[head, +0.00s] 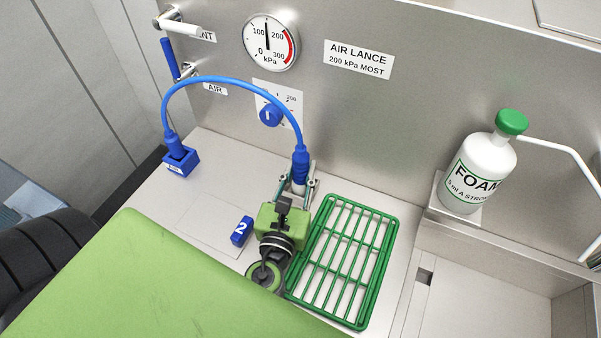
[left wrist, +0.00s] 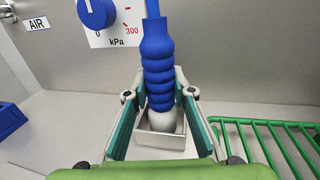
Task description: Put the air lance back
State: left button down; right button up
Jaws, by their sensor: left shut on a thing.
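The air lance (head: 300,167) has a blue ribbed grip with a pale lower end and a blue hose (head: 235,80) arching from its top. My left gripper (head: 299,187) is shut on the lance, and its two fingers stand on either side of it. In the left wrist view the lance (left wrist: 158,75) is nearly upright. Its pale lower end is at a small open metal holder (left wrist: 145,141); I cannot tell how deep it sits or whether it touches the bottom. My right gripper is not in view.
The hose's other end meets a blue block (head: 181,163) at the left. A green wire rack (head: 345,260) stands right of my gripper. A blue block marked 2 (head: 241,231) lies to its left. The gauge (head: 270,43), blue knob (head: 269,115) and foam bottle (head: 481,170) are behind and to the right.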

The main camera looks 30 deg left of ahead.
pick_arm(q)
jog(key=shift+r, duration=0.1)
jog(key=shift+f, duration=0.2)
jog(key=c, duration=1.7)
grip_release()
jog(key=shift+r, duration=0.1)
jog(key=shift+r, duration=0.2)
jog(key=b+v, duration=0.1)
jog(key=v, duration=0.2)
jog(key=b+v, duration=0.2)
jog(key=v, duration=0.2)
jog(key=b+v, duration=0.2)
jog(key=v, duration=0.2)
jog(key=shift+f, duration=0.35)
jog(key=shift+s+d+r, duration=0.2)
jog(key=shift+s, duration=0.3)
